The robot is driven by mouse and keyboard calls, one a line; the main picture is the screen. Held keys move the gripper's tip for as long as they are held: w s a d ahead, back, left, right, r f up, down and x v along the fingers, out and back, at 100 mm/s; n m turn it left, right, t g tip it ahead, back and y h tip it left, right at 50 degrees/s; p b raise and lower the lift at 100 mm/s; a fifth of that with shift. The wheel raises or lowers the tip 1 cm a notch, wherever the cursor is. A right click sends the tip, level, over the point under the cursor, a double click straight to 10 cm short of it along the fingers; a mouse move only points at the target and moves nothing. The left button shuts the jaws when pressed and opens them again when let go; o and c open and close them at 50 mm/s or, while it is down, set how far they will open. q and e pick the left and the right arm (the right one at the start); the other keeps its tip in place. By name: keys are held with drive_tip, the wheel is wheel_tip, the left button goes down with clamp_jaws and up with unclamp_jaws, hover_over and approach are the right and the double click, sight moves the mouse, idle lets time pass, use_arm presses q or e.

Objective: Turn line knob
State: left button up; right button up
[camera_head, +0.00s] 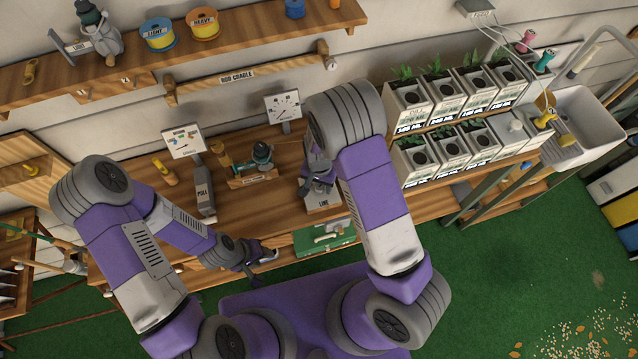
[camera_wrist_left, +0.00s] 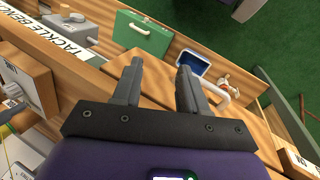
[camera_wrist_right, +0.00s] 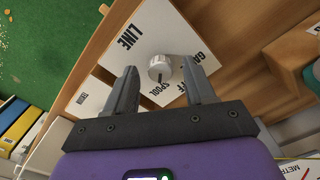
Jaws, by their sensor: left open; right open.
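The line knob (camera_wrist_right: 160,68) is a small white ribbed dial with a dark pointer line. It stands on a white plate (camera_wrist_right: 140,38) marked LINE and SPOOL; another label is partly covered by a finger. My right gripper (camera_wrist_right: 164,74) is open, with its fingers on either side of the knob; contact cannot be told. In the head view the LINE box (camera_head: 322,203) sits on the bench under my right gripper (camera_head: 318,178), and the arm hides the knob. My left gripper (camera_head: 262,258) is open and empty near the bench's front edge, also seen in the left wrist view (camera_wrist_left: 157,72).
A gauge board (camera_head: 283,106) and a meter board (camera_head: 184,141) stand at the bench back. A reel on a stand (camera_head: 262,155) lies left of my right gripper. A green box (camera_head: 325,238) is at the front. Planters (camera_head: 409,104) stand to the right.

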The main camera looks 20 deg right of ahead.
drive_tip(key=shift+f, duration=0.3)
clamp_jaws()
